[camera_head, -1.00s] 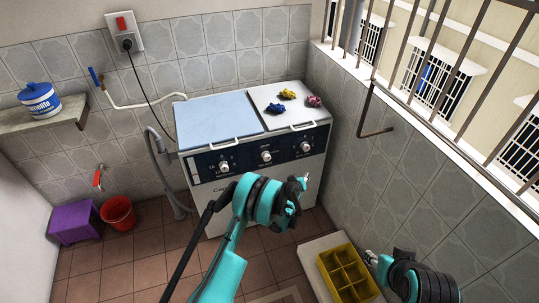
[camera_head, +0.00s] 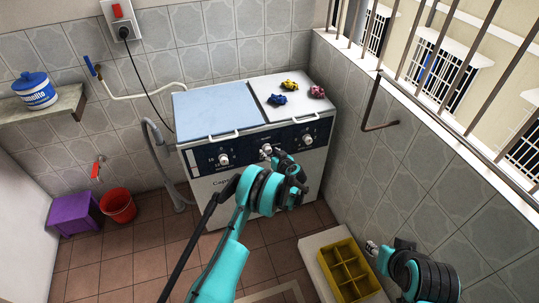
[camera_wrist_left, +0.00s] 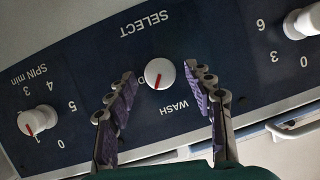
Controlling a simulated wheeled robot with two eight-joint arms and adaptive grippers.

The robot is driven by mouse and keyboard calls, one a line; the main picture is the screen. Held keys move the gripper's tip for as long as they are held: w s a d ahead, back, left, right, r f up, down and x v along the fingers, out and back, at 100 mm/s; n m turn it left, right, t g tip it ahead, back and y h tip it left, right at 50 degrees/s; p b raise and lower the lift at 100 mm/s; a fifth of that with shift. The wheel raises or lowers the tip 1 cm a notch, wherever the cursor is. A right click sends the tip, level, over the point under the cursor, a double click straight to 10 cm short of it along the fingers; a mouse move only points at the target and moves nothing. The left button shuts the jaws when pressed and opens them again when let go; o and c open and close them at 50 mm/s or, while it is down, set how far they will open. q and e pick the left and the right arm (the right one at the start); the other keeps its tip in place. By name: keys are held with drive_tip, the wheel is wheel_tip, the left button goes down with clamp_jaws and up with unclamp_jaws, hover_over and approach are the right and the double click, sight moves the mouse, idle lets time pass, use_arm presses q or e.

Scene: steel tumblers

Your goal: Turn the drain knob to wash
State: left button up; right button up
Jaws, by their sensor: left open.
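The white middle knob (camera_head: 266,149) is on the dark blue panel of the washing machine. In the left wrist view this knob (camera_wrist_left: 160,73) has a red pointer mark, between upside-down SELECT lettering and WASH lettering; the pointer slants down-left, away from WASH. The drain lettering is mostly hidden. My left gripper (camera_head: 277,156) is open at the panel. In the left wrist view its two purple-padded fingers (camera_wrist_left: 161,78) are on either side of the knob with gaps; contact does not show. My right gripper (camera_head: 373,249) is low at the right; its opening is unclear.
A spin knob (camera_wrist_left: 38,120) and a numbered knob (camera_wrist_left: 302,22) flank the middle knob. A yellow divided crate (camera_head: 345,270) stands near my right gripper. Crumpled cloths (camera_head: 291,86) lie on the machine top. The tiled wall bounds the right side.

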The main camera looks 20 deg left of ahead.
use_arm(q)
drive_tip(key=shift+w+a+f, duration=0.2)
drive_tip(key=shift+w+a, duration=0.1)
drive_tip(key=shift+w, duration=0.05)
drive_tip(key=c, duration=1.2)
drive_tip(key=shift+o, duration=0.2)
drive_tip(key=n+t+h, duration=0.1)
drive_tip(key=n, duration=0.1)
drive_tip(key=shift+s+a+n+h, duration=0.1)
drive_tip(key=shift+a+n+h, duration=0.05)
drive_tip(key=shift+n+h, duration=0.25)
drive_tip(key=shift+n+t+h, duration=0.6)
drive_tip(key=shift+n, duration=0.4)
